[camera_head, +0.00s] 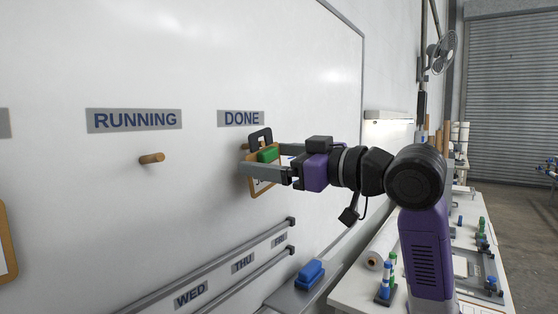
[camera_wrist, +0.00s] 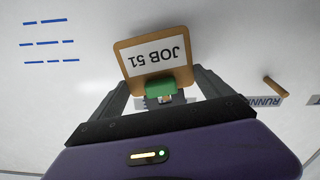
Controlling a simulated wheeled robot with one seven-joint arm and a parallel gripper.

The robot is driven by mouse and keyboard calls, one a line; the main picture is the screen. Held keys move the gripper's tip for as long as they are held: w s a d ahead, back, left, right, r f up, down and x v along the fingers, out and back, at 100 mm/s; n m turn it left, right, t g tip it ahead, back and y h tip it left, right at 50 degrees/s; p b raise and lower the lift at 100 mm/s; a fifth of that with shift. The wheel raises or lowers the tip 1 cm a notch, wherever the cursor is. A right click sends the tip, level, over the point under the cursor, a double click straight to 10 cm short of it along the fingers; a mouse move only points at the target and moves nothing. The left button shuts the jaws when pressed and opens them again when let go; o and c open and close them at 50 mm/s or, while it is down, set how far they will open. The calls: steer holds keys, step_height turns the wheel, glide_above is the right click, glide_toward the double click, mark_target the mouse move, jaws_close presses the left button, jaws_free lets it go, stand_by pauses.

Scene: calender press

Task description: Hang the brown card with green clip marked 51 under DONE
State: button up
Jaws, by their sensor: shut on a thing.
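The brown card (camera_head: 264,184) with a green clip (camera_head: 268,155) is at the whiteboard just below the DONE label (camera_head: 241,118). In the wrist view the card (camera_wrist: 128,50) reads JOB 51, upside down, and the green clip (camera_wrist: 161,89) sits between the fingers. My gripper (camera_head: 262,170) is shut on the card at its clip. A dark loop shows above the clip in the head view.
A bare wooden peg (camera_head: 152,158) sticks out under the RUNNING label (camera_head: 134,120). Another brown board (camera_head: 8,245) shows at the left edge. Rails with day labels (camera_head: 243,263) run below, and a blue eraser-like block (camera_head: 310,273) sits at the lower right.

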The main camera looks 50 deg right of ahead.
steer(key=shift+w+f, duration=0.2)
steer(key=shift+w, duration=0.3)
steer(key=shift+w+f, duration=0.2)
steer(key=shift+w, duration=0.3)
steer(key=o, duration=1.1)
steer(key=shift+b, duration=0.3)
steer(key=shift+s+d+b, duration=0.1)
steer(key=shift+s+b, duration=0.85)
steer(key=shift+s, duration=2.9)
